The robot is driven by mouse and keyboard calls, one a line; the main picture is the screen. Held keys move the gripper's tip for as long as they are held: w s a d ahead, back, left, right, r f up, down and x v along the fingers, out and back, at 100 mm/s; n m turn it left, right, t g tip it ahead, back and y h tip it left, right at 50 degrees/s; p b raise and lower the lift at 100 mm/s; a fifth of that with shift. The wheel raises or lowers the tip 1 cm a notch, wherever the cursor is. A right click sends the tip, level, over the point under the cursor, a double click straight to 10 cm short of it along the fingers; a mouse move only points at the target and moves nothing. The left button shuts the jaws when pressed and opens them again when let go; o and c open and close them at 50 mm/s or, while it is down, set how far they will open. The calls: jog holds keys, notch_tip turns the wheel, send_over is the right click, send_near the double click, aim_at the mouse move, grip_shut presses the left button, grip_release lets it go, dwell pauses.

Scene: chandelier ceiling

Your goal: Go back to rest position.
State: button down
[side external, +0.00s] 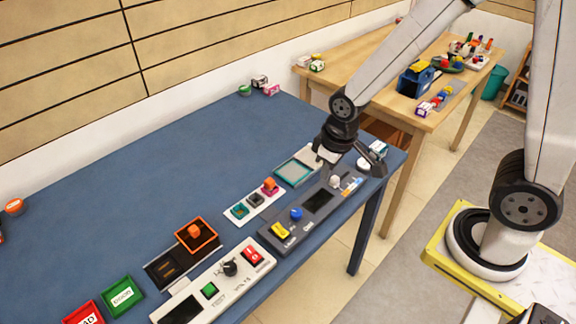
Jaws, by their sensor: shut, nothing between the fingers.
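My gripper (319,158) hangs over the right part of the blue table (150,190). It is shut and nothing shows between its fingers. Its tips are just above or close to the panel with a pale green square (294,172); I cannot tell whether they touch it. My arm reaches in from the upper right.
Below the gripper lies a dark grey panel (318,200) with coloured knobs. A white switch panel (254,204), an orange-framed box (196,235), a white panel with a red switch (252,256) and a green tray (122,296) run leftward.

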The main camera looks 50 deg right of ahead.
jog(key=s+d+r+m, duration=0.2)
jog(key=s+d, duration=0.1)
jog(key=shift+s+d+r+t, duration=0.1)
jog(key=shift+s+d+t, duration=0.2)
jog(key=shift+t, duration=0.1)
